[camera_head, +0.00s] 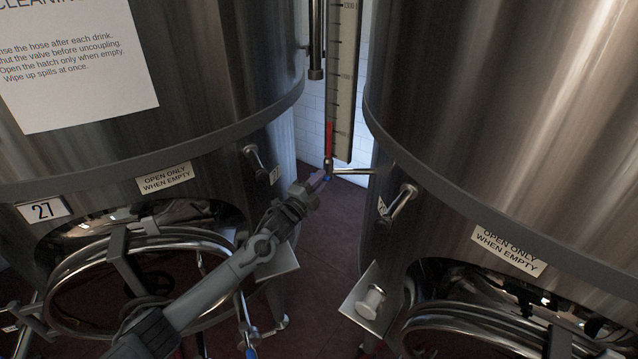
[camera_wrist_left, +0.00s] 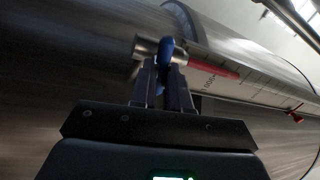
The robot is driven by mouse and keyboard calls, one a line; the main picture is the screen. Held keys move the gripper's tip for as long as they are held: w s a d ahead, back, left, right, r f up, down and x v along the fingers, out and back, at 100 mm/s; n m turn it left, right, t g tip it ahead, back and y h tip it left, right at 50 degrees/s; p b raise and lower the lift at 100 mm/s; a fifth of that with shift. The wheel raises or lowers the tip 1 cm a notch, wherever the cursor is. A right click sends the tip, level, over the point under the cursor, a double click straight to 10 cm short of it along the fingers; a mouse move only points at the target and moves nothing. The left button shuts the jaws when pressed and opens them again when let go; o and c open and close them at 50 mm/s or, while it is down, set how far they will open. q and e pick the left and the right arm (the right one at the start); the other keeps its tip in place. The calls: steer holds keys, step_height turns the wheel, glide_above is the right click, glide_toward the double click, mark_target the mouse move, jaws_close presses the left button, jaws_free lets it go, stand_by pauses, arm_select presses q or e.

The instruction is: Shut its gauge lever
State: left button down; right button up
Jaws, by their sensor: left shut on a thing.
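The level gauge (camera_head: 343,85) is a graduated strip between two steel tanks, with a red column (camera_head: 328,140) low on its left side. It also shows in the left wrist view (camera_wrist_left: 240,82), running off to the right. At its lower end is a short metal fitting with a small blue gauge lever (camera_wrist_left: 167,46). My left gripper (camera_head: 321,180) reaches up from the lower left to this fitting. In the left wrist view its fingers (camera_wrist_left: 164,80) are shut on the blue lever, partly hiding it. My right gripper is not in view.
The left tank (camera_head: 210,70) and right tank (camera_head: 500,110) stand close on both sides. A thin steel pipe (camera_head: 352,171) joins the gauge foot to the right tank. Small tap handles (camera_head: 402,201) and hatch wheels project from the tank fronts. Dark red floor (camera_head: 318,260) lies below the gap.

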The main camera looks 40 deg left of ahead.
arm_select(q)
steer(key=shift+m+h, duration=0.3)
steer(key=shift+m, duration=1.1)
steer(key=c, duration=1.1)
jaws_free()
steer(key=s+f+p, duration=0.2)
steer(key=s+p, duration=0.4)
steer(key=s, duration=0.4)
steer(key=shift+s, duration=0.3)
steer(key=shift+f, duration=0.1)
